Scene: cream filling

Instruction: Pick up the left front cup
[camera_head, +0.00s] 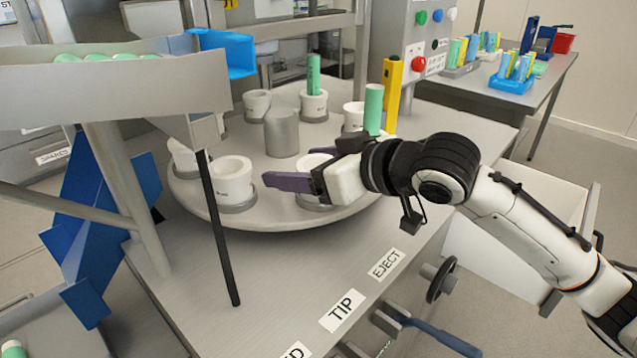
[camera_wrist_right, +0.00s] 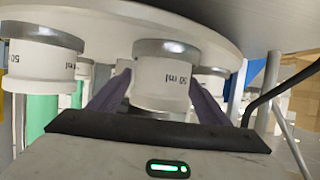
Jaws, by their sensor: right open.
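The left front cup (camera_head: 232,180) is a white cup standing upright in a grey holder on the front left of the round turntable (camera_head: 300,222). My right gripper (camera_head: 270,182) comes in from the right with dark purple fingers open, its tips a little to the right of that cup. A second front cup (camera_head: 316,160) is partly hidden behind the fingers. In the right wrist view, which is upside down, a white cup marked 50 ml (camera_wrist_right: 163,82) shows between the two open fingers, apparently this second cup. My left gripper is out of view.
More cups stand on the turntable, including a back cup (camera_head: 257,103) and one with a green tube (camera_head: 313,75). A grey cylinder (camera_head: 281,133) rises at its centre. The labelled tabletop (camera_head: 290,270) is clear.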

